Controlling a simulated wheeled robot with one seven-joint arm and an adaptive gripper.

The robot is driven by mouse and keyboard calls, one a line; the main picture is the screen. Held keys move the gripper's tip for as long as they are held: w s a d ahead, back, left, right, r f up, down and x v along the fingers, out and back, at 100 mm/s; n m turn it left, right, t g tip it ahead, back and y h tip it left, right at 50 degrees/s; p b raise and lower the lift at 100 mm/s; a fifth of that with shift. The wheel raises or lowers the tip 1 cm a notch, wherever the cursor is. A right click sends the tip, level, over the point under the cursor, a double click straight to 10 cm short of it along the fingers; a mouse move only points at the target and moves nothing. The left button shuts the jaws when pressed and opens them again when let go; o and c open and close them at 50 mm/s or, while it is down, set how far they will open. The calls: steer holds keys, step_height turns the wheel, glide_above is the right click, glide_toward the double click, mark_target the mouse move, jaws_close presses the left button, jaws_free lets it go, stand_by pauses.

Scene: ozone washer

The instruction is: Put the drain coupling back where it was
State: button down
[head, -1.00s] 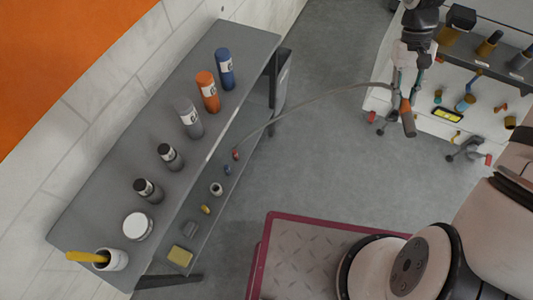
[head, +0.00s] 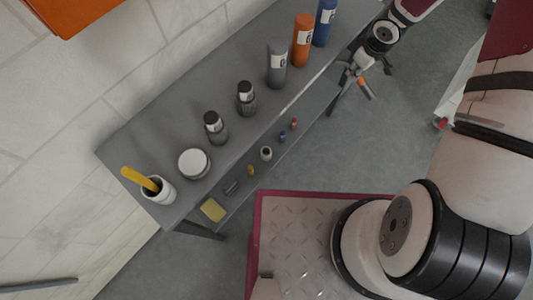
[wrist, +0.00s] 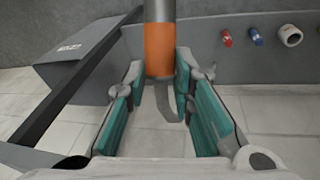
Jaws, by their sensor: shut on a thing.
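The drain coupling is a grey cylinder with an orange band (wrist: 159,48). In the wrist view it lies between the fingertips of my gripper (wrist: 160,84), which is shut on it. In the head view my gripper (head: 358,76) is at the upper right, beside the far end of the shelf unit. The coupling's orange part (head: 362,82) shows small there, above the grey floor. The hose seen earlier cannot be made out in the head view now. The place where the coupling fits is not clearly visible.
The grey shelf unit (head: 232,152) carries bottles, a jar and a cup on top. Small red, blue and white fittings (wrist: 289,36) sit on its lower shelf. A grey labelled box (wrist: 75,55) stands at left in the wrist view. A red-edged platform (head: 252,232) lies below.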

steer(key=s+a+f+n+y+b, duration=0.3)
steer(key=a+f+n+y+b, duration=0.3)
steer(key=a+f+y+b, duration=0.5)
steer(key=s+a+f+n+g+y+b, duration=0.2)
steer(key=s+a+f+g+b, duration=0.1)
steer(key=s+a, duration=0.4)
steer(key=s+a+f+n+g+y+b, duration=0.1)
steer(key=s+a+f+n+g+b, duration=0.15)
steer(key=s+a, duration=0.45)
steer(key=shift+t, duration=0.25)
steer(key=shift+w+a+f+b, duration=0.2)
steer(key=shift+f+b, duration=0.4)
steer(key=shift+f, duration=0.9)
steer(key=shift+w+a+f+b, duration=0.25)
steer(key=shift+f+b, duration=0.35)
steer(key=shift+f, duration=0.9)
steer(key=shift+w+a+f+b, duration=0.2)
steer(key=shift+f+b, duration=0.4)
steer(key=shift+f, duration=0.9)
